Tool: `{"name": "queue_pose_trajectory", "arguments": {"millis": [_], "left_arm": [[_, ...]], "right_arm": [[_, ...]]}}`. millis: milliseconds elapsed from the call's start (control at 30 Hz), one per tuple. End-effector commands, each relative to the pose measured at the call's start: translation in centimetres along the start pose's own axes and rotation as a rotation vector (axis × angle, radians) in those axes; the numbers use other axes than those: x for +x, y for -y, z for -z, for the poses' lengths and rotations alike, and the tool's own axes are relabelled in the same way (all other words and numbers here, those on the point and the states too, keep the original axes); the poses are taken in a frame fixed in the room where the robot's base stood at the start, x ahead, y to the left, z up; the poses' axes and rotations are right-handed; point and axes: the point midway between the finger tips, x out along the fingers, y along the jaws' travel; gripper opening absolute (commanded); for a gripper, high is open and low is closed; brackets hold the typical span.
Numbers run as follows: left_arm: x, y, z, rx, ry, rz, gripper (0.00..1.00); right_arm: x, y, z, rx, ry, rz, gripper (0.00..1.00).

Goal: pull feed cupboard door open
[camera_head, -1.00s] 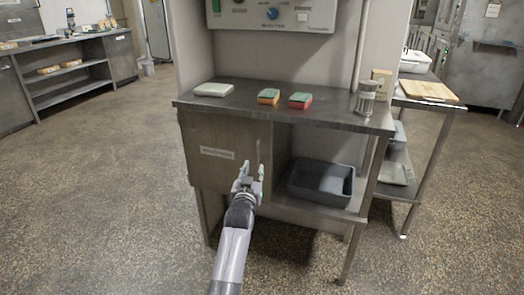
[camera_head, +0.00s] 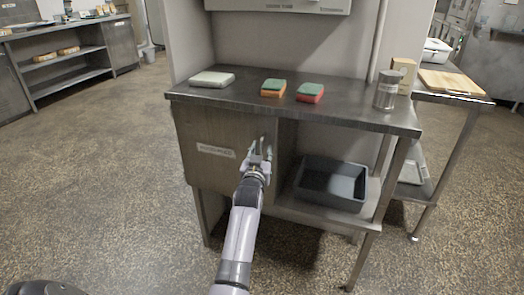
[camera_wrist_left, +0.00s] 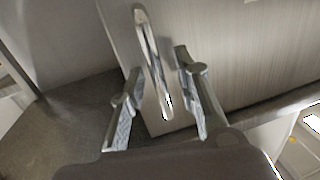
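The cupboard door (camera_head: 213,165) is a grey metal panel with a white label, under the left part of the steel table. It looks closed. Its handle (camera_wrist_left: 153,60) is a slim metal bar, seen in the left wrist view. My left gripper (camera_head: 261,150) is at the door's right side. In the left wrist view the left gripper (camera_wrist_left: 160,72) is open, with one finger on each side of the handle. Gaps show between handle and fingers, so they are not closed on it. In the head view the gripper hides the handle. My right gripper is not in view.
The table top (camera_head: 230,97) carries a white-grey slab (camera_head: 212,79), two sponges (camera_head: 273,88) and a shaker (camera_head: 386,92). A grey bin (camera_head: 330,184) sits on the open shelf right of the door. The floor (camera_head: 110,170) in front and left is clear.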

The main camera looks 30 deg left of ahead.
Motion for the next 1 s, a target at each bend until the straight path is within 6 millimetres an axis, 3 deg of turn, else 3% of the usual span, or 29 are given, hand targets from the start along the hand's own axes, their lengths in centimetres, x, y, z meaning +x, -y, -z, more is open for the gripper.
{"name": "queue_pose_trajectory", "arguments": {"millis": [133,567,1000], "left_arm": [[0.00,-0.01,0.03,0.000,0.000,0.000,0.29],[0.00,-0.02,0.02,0.000,0.000,0.000,0.00],[0.00,-0.02,0.01,0.000,0.000,0.000,0.00]], "right_arm": [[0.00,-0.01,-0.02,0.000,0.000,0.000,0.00],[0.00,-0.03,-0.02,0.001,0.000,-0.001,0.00],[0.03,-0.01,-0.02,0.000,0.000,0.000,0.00]]}}
